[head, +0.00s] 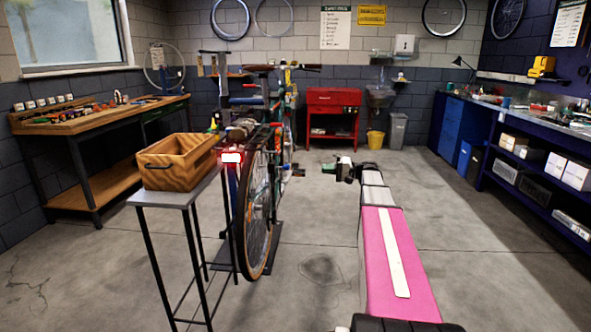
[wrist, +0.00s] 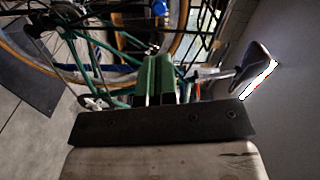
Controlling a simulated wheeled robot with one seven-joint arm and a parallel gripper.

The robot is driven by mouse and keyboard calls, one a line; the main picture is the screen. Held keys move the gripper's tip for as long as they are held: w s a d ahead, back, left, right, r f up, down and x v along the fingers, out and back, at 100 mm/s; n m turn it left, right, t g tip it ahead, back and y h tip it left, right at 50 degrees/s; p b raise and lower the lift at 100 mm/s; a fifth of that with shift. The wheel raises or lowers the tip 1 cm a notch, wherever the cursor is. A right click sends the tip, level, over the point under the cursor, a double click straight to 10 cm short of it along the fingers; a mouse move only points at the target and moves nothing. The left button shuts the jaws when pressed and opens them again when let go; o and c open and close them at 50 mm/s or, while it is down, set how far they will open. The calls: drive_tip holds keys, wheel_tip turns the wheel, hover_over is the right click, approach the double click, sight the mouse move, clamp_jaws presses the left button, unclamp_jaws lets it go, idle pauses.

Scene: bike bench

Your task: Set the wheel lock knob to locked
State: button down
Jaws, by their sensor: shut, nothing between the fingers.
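The bicycle (head: 257,205) stands in the middle of the head view, rear wheel toward me, with a lit red light at its back. I cannot make out a wheel lock knob in either view. My gripper (head: 326,168) is at the end of my outstretched arm, to the right of the bicycle and apart from it. In the wrist view my gripper (wrist: 157,62) shows green fingers close together, shut with nothing between them. Behind them are the bicycle's green frame (wrist: 82,62), part of a wheel and a pedal, seen at a tilt.
A wooden crate (head: 172,165) sits on a small grey stand (head: 170,196) left of the bicycle. A wooden workbench (head: 98,120) is along the left wall, a blue bench (head: 462,130) along the right. A red cabinet (head: 333,98) stands at the back. The floor right of my arm is clear.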

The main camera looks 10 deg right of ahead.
sight(288, 167)
drive_tip(key=w+a+m, duration=0.2)
drive_tip(key=w+a, duration=0.1)
drive_tip(key=a, duration=0.9)
drive_tip(key=shift+w+a+m, duration=0.2)
drive_tip(key=shift+a+m, duration=0.1)
drive_tip(key=shift+a, duration=0.1)
drive_tip(key=shift+x, duration=1.55)
